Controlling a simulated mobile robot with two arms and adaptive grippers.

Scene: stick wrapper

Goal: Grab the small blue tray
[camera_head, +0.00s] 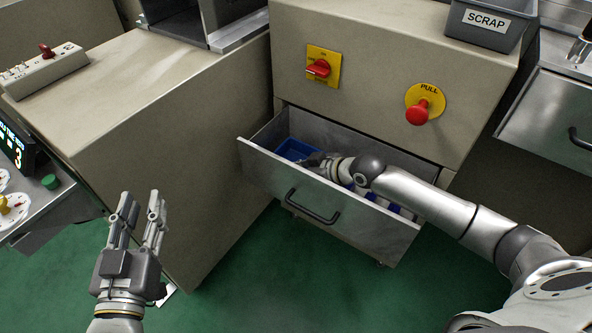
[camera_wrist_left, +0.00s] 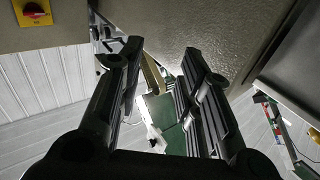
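A small blue tray (camera_head: 294,149) lies inside the open metal drawer (camera_head: 262,168), at its left end. More blue shows in the drawer farther right, partly hidden by my right arm and the drawer front. My right gripper (camera_head: 318,160) reaches down into the drawer beside the blue tray; its fingers are small and partly hidden, so I cannot tell whether they are open or touch the tray. My left gripper (camera_head: 138,212) is open and empty, raised in front of the beige cabinet at the left. Its two fingers stand apart in the left wrist view (camera_wrist_left: 160,85).
The drawer front has a black handle (camera_head: 313,207). Above it are a red rotary switch (camera_head: 318,69) and a red pull knob (camera_head: 418,112). A grey scrap bin (camera_head: 487,24) stands on top at right. Green floor (camera_head: 250,270) is clear in front.

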